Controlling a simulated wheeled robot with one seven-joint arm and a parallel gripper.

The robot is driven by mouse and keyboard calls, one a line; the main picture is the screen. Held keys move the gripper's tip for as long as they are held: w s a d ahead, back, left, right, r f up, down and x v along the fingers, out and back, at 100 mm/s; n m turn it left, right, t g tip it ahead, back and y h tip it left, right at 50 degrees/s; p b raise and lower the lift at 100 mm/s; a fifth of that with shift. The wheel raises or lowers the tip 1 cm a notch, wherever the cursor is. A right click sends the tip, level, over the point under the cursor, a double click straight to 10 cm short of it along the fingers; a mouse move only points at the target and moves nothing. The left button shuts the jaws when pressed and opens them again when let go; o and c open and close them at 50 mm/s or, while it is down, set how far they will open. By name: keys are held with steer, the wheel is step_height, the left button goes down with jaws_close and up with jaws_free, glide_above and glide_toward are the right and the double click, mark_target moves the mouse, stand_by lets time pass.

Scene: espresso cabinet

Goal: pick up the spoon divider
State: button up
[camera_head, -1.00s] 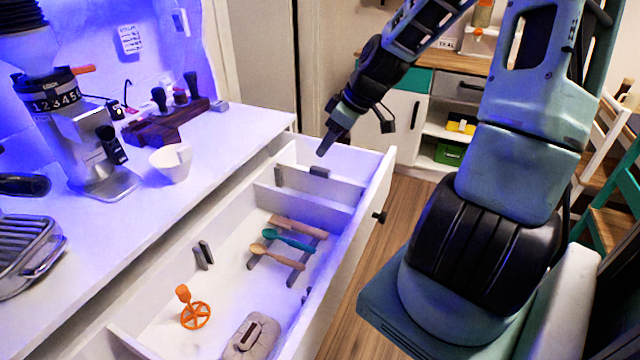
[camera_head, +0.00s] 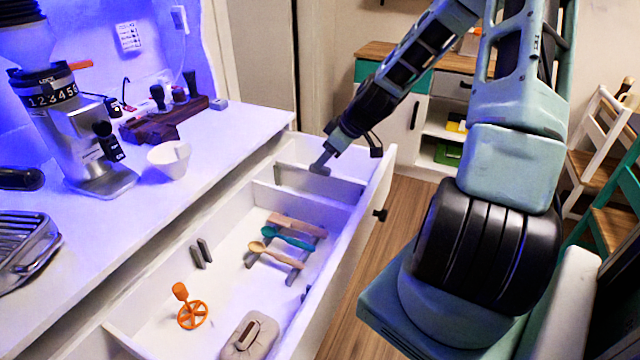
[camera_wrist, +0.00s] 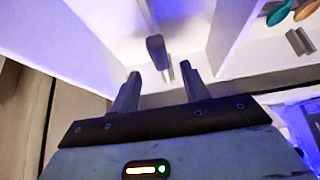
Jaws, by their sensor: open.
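A grey tab (camera_wrist: 156,48), apparently the handle of the spoon divider, stands in the far part of the open drawer. The divider's body is hard to tell from the white walls there. My gripper (camera_wrist: 160,76) is open and empty, its fingertips to either side of the tab's line but short of it in the wrist view. In the head view my gripper (camera_head: 321,166) points down over the drawer's far compartment and covers the tab. Whether it touches anything cannot be told.
A white cross panel (camera_head: 305,205) separates this compartment from one with a teal spoon (camera_head: 285,238), wooden utensils on grey rests, and an orange tool (camera_head: 190,308). A grey block (camera_head: 250,335) lies nearest. The counter holds a grinder (camera_head: 85,150) and white cup (camera_head: 169,160).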

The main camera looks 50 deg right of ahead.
mark_target(317, 172)
steer(key=shift+s+f+x, duration=0.1)
steer(key=shift+s+x, duration=0.1)
steer(key=shift+x, duration=1.4)
steer(key=shift+s+f+x, duration=0.15)
steer(key=shift+x, duration=1.5)
steer(key=shift+d+r, duration=0.1)
jaws_close()
